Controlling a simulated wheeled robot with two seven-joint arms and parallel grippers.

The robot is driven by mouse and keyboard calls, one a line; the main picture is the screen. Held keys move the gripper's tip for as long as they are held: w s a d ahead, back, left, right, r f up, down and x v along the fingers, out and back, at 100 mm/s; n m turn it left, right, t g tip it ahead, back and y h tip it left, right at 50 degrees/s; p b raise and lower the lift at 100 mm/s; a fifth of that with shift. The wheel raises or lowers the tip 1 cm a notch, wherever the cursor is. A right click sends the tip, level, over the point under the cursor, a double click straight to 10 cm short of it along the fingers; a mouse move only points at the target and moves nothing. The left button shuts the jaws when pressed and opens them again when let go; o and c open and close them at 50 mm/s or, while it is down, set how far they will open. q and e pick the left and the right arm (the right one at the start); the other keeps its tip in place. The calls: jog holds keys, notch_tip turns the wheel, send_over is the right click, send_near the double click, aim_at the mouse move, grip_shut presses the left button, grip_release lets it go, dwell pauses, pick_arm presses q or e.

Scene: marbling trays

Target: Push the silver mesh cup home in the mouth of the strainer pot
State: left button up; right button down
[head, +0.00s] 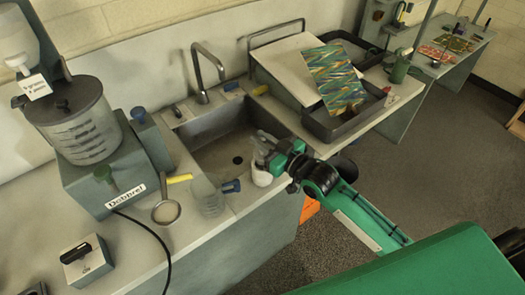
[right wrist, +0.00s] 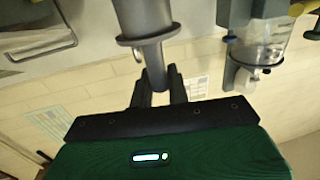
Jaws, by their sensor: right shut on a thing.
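My right gripper (head: 270,158) is over the front right edge of the sink, shut on a narrow grey stem. In the right wrist view, the right gripper (right wrist: 157,85) has this stem between its fingers, and a wider grey body with a round collar (right wrist: 145,38) continues beyond it. I cannot tell what this held thing is. A round, silver-rimmed piece with a pale face (head: 166,211) and a short upright handle lies on the counter left of the sink. It may be the mesh cup or the strainer pot; how they fit together is too small to tell. My left gripper is out of view.
A grey machine (head: 88,190) with a drum stands at the left. A clear jug (head: 207,197) with a blue handle is beside the sink (head: 205,155). A white rounded thing (head: 262,175) shows just below my right gripper. A patterned sheet (head: 335,75) leans at the back right.

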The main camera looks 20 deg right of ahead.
jog(key=shift+f+b, duration=1.2)
jog(key=shift+f, duration=0.85)
jog(key=c, duration=1.3)
grip_release()
jog(key=shift+b+v, duration=1.75)
jog(key=shift+v, duration=5.15)
